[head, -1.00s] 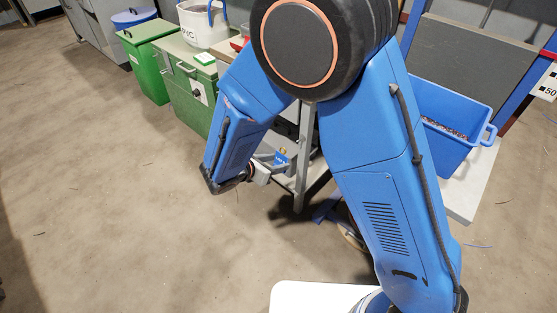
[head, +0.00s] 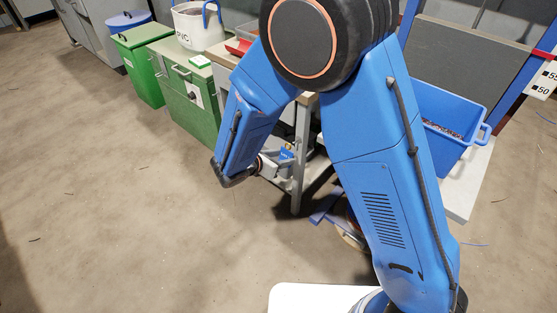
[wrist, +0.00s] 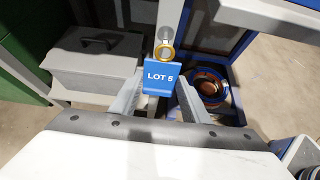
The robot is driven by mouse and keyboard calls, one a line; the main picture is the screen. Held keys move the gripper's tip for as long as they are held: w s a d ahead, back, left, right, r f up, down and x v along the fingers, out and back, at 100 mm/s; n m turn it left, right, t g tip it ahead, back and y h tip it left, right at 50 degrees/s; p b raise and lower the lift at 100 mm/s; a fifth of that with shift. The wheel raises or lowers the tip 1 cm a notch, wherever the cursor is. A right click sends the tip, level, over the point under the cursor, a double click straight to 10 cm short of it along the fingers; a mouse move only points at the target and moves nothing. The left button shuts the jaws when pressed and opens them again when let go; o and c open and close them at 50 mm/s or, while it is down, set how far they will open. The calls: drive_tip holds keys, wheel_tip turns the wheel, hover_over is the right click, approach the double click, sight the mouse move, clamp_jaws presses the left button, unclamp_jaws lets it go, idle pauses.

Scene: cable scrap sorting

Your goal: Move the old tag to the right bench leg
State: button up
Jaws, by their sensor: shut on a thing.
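The tag is a blue plate marked "LOT 5" (wrist: 160,80) with a brass-coloured ring (wrist: 164,53) at its top. My gripper (wrist: 160,92) is shut on it, with one finger at each side. The tag also shows small and blue in the head view (head: 287,154), close beside a grey bench leg (head: 301,150). In the wrist view a grey leg (wrist: 171,22) stands right behind the ring. I cannot tell whether the ring touches it. The far side of the leg is hidden.
A grey toolbox (wrist: 97,62) sits on a low shelf left of the leg. A blue crate (head: 440,120) stands right of my arm. The floor at left is open.

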sight(286, 154)
drive_tip(key=shift+w+d+f, duration=0.1)
drive_tip(key=shift+w+d, duration=0.5)
drive_tip(key=shift+w, duration=0.15)
drive_tip(key=shift+w+d+f, duration=0.1)
drive_tip(key=shift+w+d, duration=0.45)
drive_tip(key=shift+w, duration=0.2)
drive_tip(key=shift+w+d+f, duration=0.35)
drive_tip(key=shift+w, duration=0.05)
drive_tip(key=o, duration=1.1)
